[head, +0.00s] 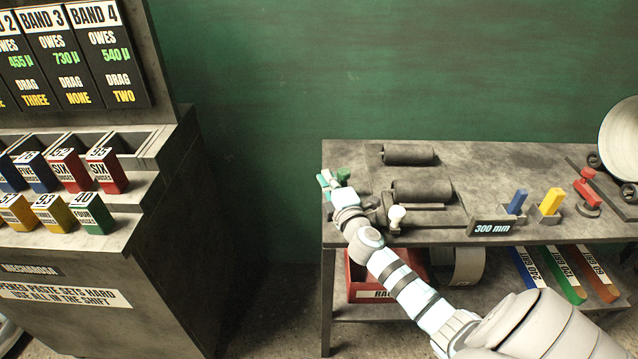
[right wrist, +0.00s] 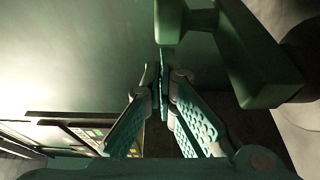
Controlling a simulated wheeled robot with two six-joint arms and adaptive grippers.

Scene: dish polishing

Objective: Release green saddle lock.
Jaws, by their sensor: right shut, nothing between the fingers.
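The green saddle lock (head: 343,174) is a small green handle at the left end of the bench. In the right wrist view a large dark-green handle (right wrist: 250,65) fills the upper right. My right gripper (head: 324,180) is just left of the green handle in the head view, partly hidden by its own wrist. In the right wrist view its fingers (right wrist: 160,78) are shut with nothing between them. The fingertips are left of the handle's main bar and close below its other green end. Whether they touch it I cannot tell. My left gripper is out of view.
The bench (head: 490,160) carries dark rollers (head: 422,190), a white knob (head: 397,214), and blue (head: 517,203), yellow (head: 551,203) and red (head: 588,185) levers. A red bin (head: 362,285) sits on the lower shelf. A cabinet with coloured blocks stands left, across a gap.

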